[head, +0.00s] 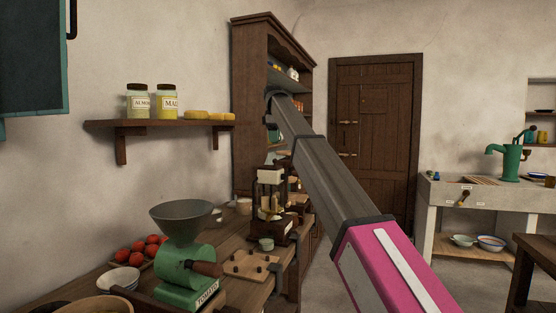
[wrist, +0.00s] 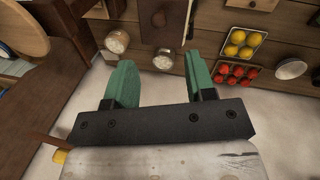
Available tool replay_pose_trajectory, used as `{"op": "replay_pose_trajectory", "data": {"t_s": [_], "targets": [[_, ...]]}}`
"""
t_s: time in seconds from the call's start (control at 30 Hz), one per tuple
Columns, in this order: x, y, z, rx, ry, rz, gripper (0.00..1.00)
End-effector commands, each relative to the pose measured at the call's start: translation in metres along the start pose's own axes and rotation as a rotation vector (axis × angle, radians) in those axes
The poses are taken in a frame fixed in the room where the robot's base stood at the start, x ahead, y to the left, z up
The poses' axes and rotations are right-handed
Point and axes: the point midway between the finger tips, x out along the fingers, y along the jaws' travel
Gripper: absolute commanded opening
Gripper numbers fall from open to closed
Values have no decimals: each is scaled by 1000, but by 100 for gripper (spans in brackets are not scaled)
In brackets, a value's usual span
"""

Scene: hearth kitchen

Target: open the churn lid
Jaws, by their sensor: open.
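A glass-sided device with a pale top block and a dark wooden base (head: 272,222) stands on the counter in the head view, partly behind my arm. It looks like the churn, but I cannot read its label or make out its lid clearly. My gripper (wrist: 160,84) shows in the wrist view with its two green fingers apart and nothing between them. It hangs above the floor beside the counter, apart from the things there. In the head view my gripper cannot be made out at the far end of the arm. I cannot pick out the churn in the wrist view.
On the counter (head: 228,292) stand a green tomato mill (head: 185,268), red tomatoes (head: 128,255) and a pegged board (head: 250,265). A tall cupboard (head: 248,110) rises behind. A stone sink (head: 485,197) is at right. Yellow fruit (wrist: 239,44) and jars (wrist: 117,41) show in the wrist view.

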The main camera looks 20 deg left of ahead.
Motion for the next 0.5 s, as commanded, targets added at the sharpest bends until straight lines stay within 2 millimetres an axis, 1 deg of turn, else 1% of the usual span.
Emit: {"op": "replay_pose_trajectory", "data": {"t_s": [0.13, 0.27, 0.37, 0.5], "targets": [[2, 0, -1, -3, 0, 0, 50], [12, -1, 0, -2, 0, 0, 50], [25, -1, 0, -2, 0, 0, 50], [49, -1, 0, -2, 0, -1, 50]]}}
